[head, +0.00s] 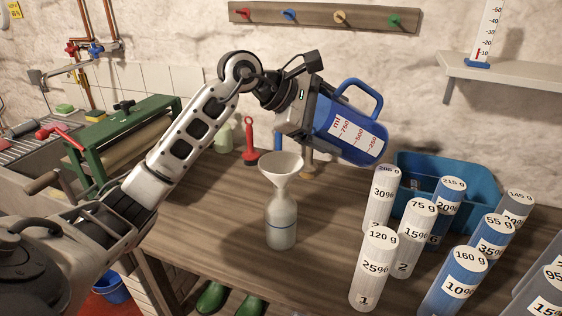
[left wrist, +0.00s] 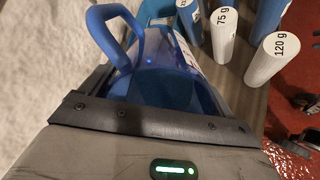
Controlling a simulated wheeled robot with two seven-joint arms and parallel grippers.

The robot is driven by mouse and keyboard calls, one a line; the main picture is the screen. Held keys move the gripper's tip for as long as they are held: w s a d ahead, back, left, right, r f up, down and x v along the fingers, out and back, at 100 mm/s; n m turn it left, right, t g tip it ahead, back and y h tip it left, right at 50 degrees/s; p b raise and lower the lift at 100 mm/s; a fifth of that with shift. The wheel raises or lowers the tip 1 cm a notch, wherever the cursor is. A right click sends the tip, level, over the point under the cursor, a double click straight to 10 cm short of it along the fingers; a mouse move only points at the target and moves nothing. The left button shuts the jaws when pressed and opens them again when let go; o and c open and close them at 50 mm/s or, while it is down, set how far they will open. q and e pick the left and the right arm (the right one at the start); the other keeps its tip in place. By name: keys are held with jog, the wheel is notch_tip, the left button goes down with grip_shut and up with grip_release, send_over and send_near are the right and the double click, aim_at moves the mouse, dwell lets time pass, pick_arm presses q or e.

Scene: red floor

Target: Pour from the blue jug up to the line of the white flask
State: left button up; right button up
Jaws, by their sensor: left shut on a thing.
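The blue jug (head: 352,132) has a white ml scale and a blue handle. In the head view it is steeply tilted, its base toward the lower right. My left gripper (head: 308,112) is shut on it and hides its upper-left end. The jug also shows in the left wrist view (left wrist: 165,75). No liquid stream shows. My right gripper is out of view.
Several labelled white and blue cylinders (head: 376,268) stand at the right of the wooden table (head: 215,205), before a blue crate (head: 478,172). A green roller press (head: 125,130) is at the left. A red tool (head: 250,145) stands behind the flask. The table around the flask is mostly clear.

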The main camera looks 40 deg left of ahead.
pick_arm(q)
jog(key=shift+s+a+r+t+h, duration=0.15)
jog(key=shift+r+t+h, duration=0.2)
jog(key=shift+t, duration=0.1)
jog(key=shift+s+a+r+t+h, duration=0.1)
jog(key=shift+s+r+t+h, duration=0.05)
jog(key=shift+r+t+h, duration=0.25)
dwell(3.0)
